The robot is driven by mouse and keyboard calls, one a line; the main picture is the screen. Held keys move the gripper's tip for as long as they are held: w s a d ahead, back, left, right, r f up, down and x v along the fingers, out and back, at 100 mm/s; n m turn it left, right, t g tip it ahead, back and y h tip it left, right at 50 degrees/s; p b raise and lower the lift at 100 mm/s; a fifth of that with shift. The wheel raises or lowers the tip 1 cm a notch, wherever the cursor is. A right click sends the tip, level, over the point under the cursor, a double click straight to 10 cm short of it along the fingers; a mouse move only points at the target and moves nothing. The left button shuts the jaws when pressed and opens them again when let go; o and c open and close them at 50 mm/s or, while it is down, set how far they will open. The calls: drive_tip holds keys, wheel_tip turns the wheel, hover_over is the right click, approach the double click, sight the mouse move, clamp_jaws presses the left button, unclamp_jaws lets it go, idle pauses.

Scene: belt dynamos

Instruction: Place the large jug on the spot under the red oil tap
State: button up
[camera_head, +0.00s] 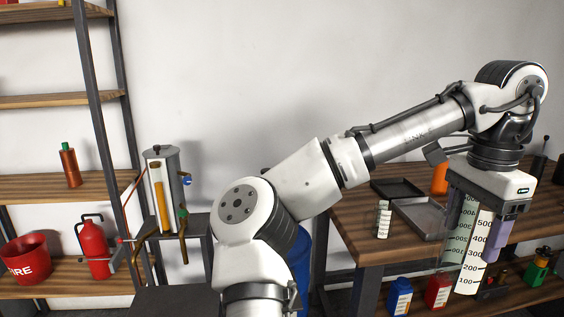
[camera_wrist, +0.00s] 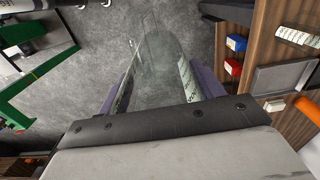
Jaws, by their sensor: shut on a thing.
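In the wrist view the clear jug (camera_wrist: 155,65) extends from between the fingers (camera_wrist: 160,92), above the grey floor. At the left of the head view stands a metal oil tank (camera_head: 162,190) with a yellow gauge and a blue knob.
The wooden table (camera_head: 350,240) at right holds trays (camera_head: 415,215) and a small marked container (camera_head: 383,219). Blue (camera_head: 399,296) and red (camera_head: 438,291) containers stand lower. The left shelf holds a fire bucket (camera_head: 25,259) and red extinguisher (camera_head: 93,248). Green metalwork (camera_wrist: 40,75) is in the wrist view.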

drive_tip(key=shift+s, duration=0.2)
drive_tip(key=shift+w+a+f, duration=0.1)
drive_tip(key=shift+w+f, duration=0.05)
drive_tip(key=shift+f, duration=0.1)
drive_tip(key=w+a+f+n, duration=0.2)
drive_tip(key=w+a+f, duration=0.1)
drive_tip(key=w+f, duration=0.5)
drive_tip(key=w+a+f+n, duration=0.2)
drive_tip(key=w+f, duration=0.6)
drive_tip(key=w+a+f+n, duration=0.2)
drive_tip(key=w+a+f, duration=0.15)
drive_tip(key=f, duration=0.45)
drive_tip(key=w+a+f+n, duration=0.2)
drive_tip(key=a+f+n, duration=0.15)
drive_tip(key=f, duration=0.45)
drive_tip(key=s+a+f+n, duration=0.2)
drive_tip(key=a+f, duration=0.3)
drive_tip(key=f, duration=0.3)
drive_tip(key=s+a+f+n, duration=0.15)
drive_tip(key=a+f, duration=0.25)
drive_tip(key=f, duration=0.5)
drive_tip(key=s+a+f+n, duration=0.1)
drive_tip(key=s+a+f, duration=0.2)
drive_tip(key=s+f, duration=0.2)
drive_tip(key=s+a+f+n, duration=0.2)
drive_tip(key=s+a+f, duration=0.2)
drive_tip(key=f, duration=0.6)
drive_tip(key=shift+s+a+f, duration=0.25)
drive_tip(key=shift+s, duration=0.85)
